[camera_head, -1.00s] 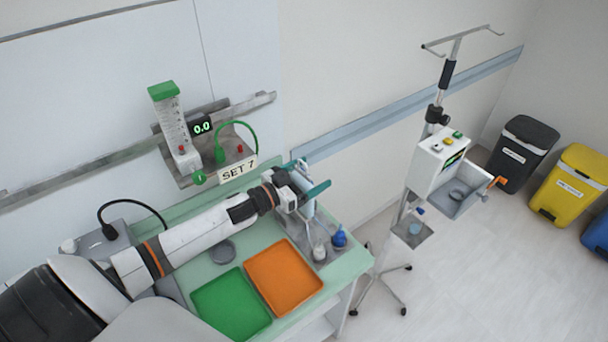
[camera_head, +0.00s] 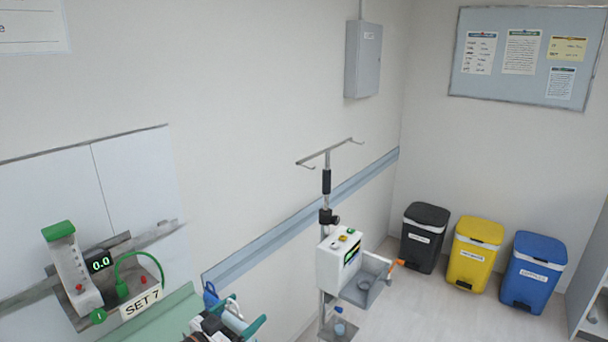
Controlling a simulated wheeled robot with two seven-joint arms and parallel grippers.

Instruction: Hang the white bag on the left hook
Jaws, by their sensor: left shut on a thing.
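The drip stand (camera_head: 327,182) has a crossbar with a hook at each end. The left hook (camera_head: 302,164) is at its near left end and is bare. My left gripper (camera_head: 240,317) is at the bottom edge, left of the stand and well below the hook. Its teal fingers are shut on a pale thing (camera_head: 233,320), which I take for the white bag. Only a small part of it shows, with a blue piece (camera_head: 210,294) beside it. The frame's lower edge cuts off the rest. My right gripper is not in view.
A white pump box (camera_head: 335,262) and a grey tray (camera_head: 364,290) sit on the stand's pole. Black (camera_head: 425,238), yellow (camera_head: 475,253) and blue (camera_head: 534,271) bins stand behind, at right. The air around the crossbar is clear.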

